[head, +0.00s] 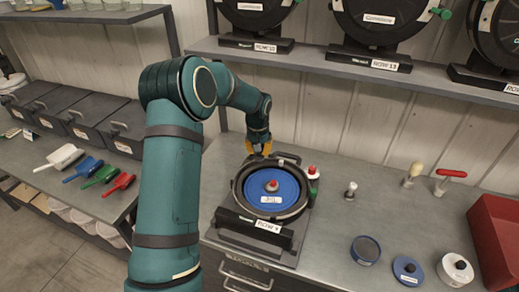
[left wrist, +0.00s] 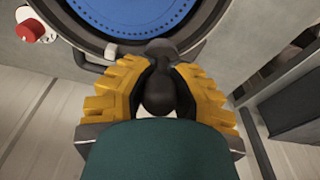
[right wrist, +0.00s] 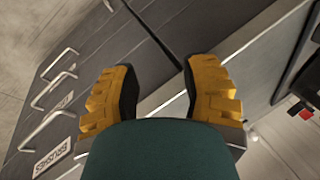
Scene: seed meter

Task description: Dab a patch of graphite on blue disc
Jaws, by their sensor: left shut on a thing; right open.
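The blue disc (head: 288,187) sits inside the round black seed meter (head: 238,196), labelled as a row, on the bench. A small red and grey hub is at its middle. Part of the disc (left wrist: 130,18) shows at the top of the left wrist view. My left gripper (head: 262,150) is at the meter's far rim, shut on a dark rounded knob (left wrist: 158,92) that joins the rim. My right gripper (right wrist: 158,92) is open and empty, seen only in its wrist view, above a grey drawer unit. I cannot tell which container holds graphite.
A dark-filled round tin (head: 365,250), a blue lidded pot (head: 407,270) and a white pot (head: 456,269) stand front right. A red bin (head: 497,235) is far right.

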